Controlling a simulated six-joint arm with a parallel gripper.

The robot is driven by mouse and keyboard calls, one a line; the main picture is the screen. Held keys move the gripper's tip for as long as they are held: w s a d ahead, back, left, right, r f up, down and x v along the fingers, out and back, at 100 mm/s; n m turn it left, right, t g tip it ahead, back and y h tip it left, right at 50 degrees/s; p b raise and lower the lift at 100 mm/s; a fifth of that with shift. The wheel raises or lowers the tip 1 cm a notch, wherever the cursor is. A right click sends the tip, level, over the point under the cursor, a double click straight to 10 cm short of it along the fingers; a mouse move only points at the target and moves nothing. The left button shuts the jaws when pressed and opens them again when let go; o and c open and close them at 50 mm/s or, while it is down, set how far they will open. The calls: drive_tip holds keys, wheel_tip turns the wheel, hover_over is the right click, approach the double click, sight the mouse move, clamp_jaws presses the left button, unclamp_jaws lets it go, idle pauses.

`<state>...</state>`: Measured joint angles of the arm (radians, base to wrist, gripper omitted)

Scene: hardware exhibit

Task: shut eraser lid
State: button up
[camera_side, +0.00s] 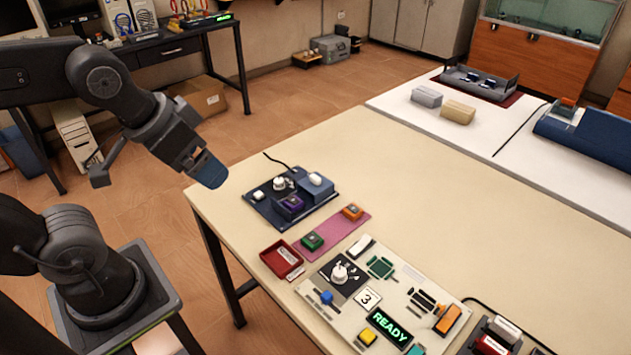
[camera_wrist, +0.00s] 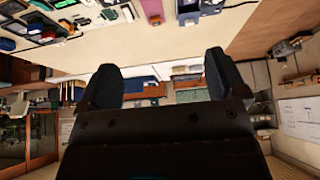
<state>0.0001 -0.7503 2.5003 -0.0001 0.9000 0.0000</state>
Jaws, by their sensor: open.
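I cannot tell for certain which thing is the eraser lid. A small red open-topped box (camera_side: 269,262) with a pale labelled piece (camera_side: 288,255) in it sits near the table's left edge; the label is too small to read. My gripper (camera_side: 205,168) is raised beyond the table's left corner, well apart from everything on the table. In the wrist view my gripper (camera_wrist: 163,84) shows two dark fingers spread apart with nothing between them. That view looks out over the room, with the tabletop along its upper edge.
A navy unit (camera_side: 262,205) with knobs and blocks stands behind the red box. A pink mat (camera_side: 330,238) holds a green block (camera_side: 312,241) and an orange block (camera_side: 352,212). A control panel (camera_side: 325,309) with a READY display (camera_side: 390,328) lies in front. The table's middle (camera_side: 450,210) is clear.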

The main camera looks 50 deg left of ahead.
drive_tip(key=shift+w+r, duration=0.2)
drive_tip(key=shift+w, duration=0.15)
drive_tip(key=c, duration=0.3)
drive_tip(key=shift+g, duration=0.7)
drive_tip(key=w, duration=0.2)
drive_tip(key=w+r, duration=0.1)
drive_tip(key=w, duration=0.1)
drive_tip(key=w+a, duration=0.1)
drive_tip(key=w, duration=0.1)
drive_tip(key=shift+w+r, duration=0.3)
drive_tip(key=shift+c, duration=1.4)
drive_tip(key=g, duration=0.4)
hover_over(315, 177)
wheel_tip(315, 177, down, 14)
wheel_tip(315, 177, down, 13)
clamp_jaws()
